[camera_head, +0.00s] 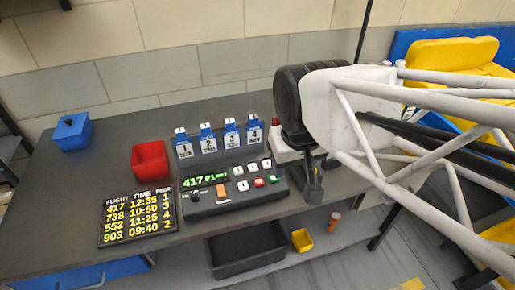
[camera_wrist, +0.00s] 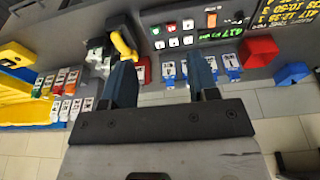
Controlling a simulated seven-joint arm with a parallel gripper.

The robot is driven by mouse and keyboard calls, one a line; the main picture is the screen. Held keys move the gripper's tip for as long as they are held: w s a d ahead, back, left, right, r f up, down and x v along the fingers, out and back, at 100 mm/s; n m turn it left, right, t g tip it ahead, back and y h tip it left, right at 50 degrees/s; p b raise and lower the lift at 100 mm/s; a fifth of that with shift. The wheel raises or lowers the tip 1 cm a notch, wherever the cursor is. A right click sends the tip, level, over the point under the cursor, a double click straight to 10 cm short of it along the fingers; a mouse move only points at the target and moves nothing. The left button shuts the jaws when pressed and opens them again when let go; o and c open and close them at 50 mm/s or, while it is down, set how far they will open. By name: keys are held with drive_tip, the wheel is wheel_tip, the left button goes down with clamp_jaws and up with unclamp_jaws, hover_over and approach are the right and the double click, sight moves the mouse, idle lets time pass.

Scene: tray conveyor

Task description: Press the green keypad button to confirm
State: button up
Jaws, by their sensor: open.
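The dark keypad console (camera_head: 235,202) stands on the bench with a lit display reading about "417 P1". Its green button (camera_head: 275,180) is at the right of the lower key row, beside the red button (camera_head: 259,183). In the wrist view, which is upside down, the green button (camera_wrist: 188,40) lies beyond the fingertips. My gripper (camera_head: 314,192) is to the right of the console, pointing down, apart from the green button. In the wrist view my gripper (camera_wrist: 162,66) has its two fingers spread with nothing held between them.
Blue numbered card holders (camera_head: 208,140) stand behind the console. A red bin (camera_head: 149,160), a blue box (camera_head: 72,132) and a flight board (camera_head: 138,215) are to the left. Below the bench edge are a black tray (camera_head: 246,264) and a small yellow bin (camera_head: 302,240).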

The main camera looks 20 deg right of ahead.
clamp_jaws()
idle(1.6)
